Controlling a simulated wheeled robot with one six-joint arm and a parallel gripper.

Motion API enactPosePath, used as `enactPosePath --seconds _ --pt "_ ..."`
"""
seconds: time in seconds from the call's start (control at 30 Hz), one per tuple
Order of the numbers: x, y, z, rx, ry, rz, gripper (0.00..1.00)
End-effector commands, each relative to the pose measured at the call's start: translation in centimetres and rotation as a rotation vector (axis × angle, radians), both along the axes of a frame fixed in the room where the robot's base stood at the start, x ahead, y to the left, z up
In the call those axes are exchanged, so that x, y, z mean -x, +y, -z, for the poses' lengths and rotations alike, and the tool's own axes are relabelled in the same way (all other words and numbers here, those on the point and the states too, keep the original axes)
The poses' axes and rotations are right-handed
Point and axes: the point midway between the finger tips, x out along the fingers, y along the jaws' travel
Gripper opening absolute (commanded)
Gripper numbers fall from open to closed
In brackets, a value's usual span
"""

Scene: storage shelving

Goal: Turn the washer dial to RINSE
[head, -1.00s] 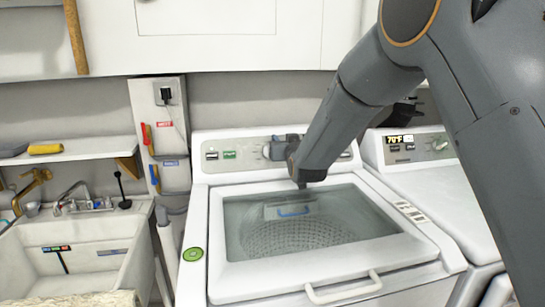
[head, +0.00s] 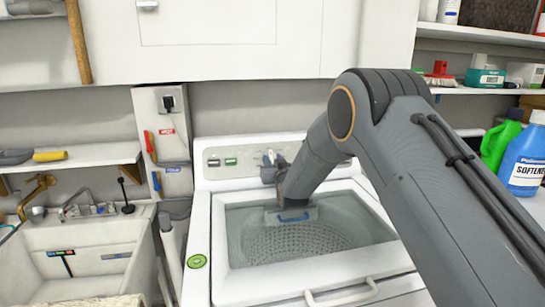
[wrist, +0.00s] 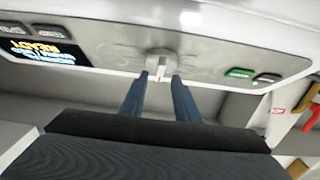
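The washer (head: 318,184) is a white top-loader with a see-through lid and a control panel at its back. Its dial (head: 270,157) is a pale knob on that panel, right of a green button. In the wrist view, which looks upside down, the dial (wrist: 160,64) has a narrow upright grip with a small red mark. My gripper (head: 272,173) is just in front of and slightly below the dial. In the wrist view my gripper (wrist: 160,77) is open, its two blue-grey fingertips apart on either side of the dial's grip, with gaps visible. Dial lettering is not readable.
A lit display (wrist: 42,52) and buttons flank the dial. A sink (head: 85,250) stands at left, a shelf above it. A blue softener bottle (head: 524,158) and a green bottle (head: 497,145) stand at right. My arm covers the panel's right part.

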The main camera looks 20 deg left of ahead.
Motion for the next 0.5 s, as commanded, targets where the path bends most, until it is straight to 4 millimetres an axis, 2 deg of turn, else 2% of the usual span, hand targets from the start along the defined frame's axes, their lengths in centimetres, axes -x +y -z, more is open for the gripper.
enactPosePath --seconds 0.2,0.5 --pt "-1.23 0.74 0.05 0.001 0.001 0.000 0.29" --pt "-1.41 0.84 0.04 0.001 0.001 0.000 0.29"
